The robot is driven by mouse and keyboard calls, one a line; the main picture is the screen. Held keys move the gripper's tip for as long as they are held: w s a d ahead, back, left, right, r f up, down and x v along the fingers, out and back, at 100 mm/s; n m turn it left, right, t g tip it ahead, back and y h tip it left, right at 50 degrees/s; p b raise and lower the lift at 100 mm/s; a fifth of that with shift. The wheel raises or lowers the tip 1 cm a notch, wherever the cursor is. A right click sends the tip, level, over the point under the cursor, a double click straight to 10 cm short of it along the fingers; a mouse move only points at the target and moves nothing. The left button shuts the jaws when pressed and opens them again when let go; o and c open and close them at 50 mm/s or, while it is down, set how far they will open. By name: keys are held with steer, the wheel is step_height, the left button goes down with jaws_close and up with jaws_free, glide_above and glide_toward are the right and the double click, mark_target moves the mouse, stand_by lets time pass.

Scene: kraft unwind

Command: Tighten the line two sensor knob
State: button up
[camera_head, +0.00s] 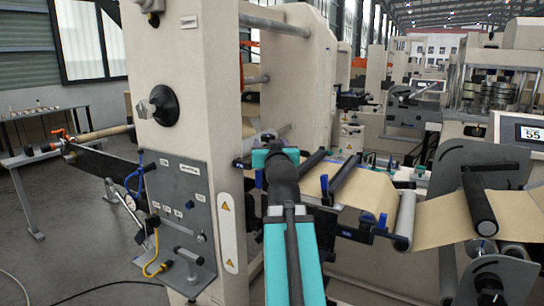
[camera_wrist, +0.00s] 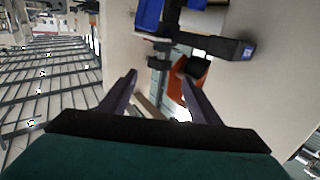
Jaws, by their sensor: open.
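I cannot tell which part is the line two sensor knob, as the labels are too small to read. In the head view, small blue knobs or clamps (camera_head: 324,186) (camera_head: 382,221) sit along the brown paper web. A large black round knob (camera_head: 163,105) is on the beige column at the left. My teal and black arm (camera_head: 291,250) reaches up in front of the web, and its jaws cannot be made out there. In the wrist view my gripper (camera_wrist: 159,88) is open, with nothing visible between its fingers. An orange part (camera_wrist: 187,84) shows beyond the right finger.
A grey panel (camera_head: 185,200) with fittings and blue and yellow hoses is on the column. The paper web (camera_head: 440,218) runs over black and grey rollers at right. A display (camera_head: 520,133) reads 55. The wrist view shows a black block (camera_wrist: 240,49) upper right. Floor (camera_head: 75,235) at left is mostly clear.

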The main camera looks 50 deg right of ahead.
steer(key=b+v, duration=0.4)
steer(key=b, duration=0.2)
steer(key=shift+s+a, duration=0.15)
steer(key=shift+s, duration=0.05)
steer(key=shift+s, duration=0.1)
stand_by(0.7)
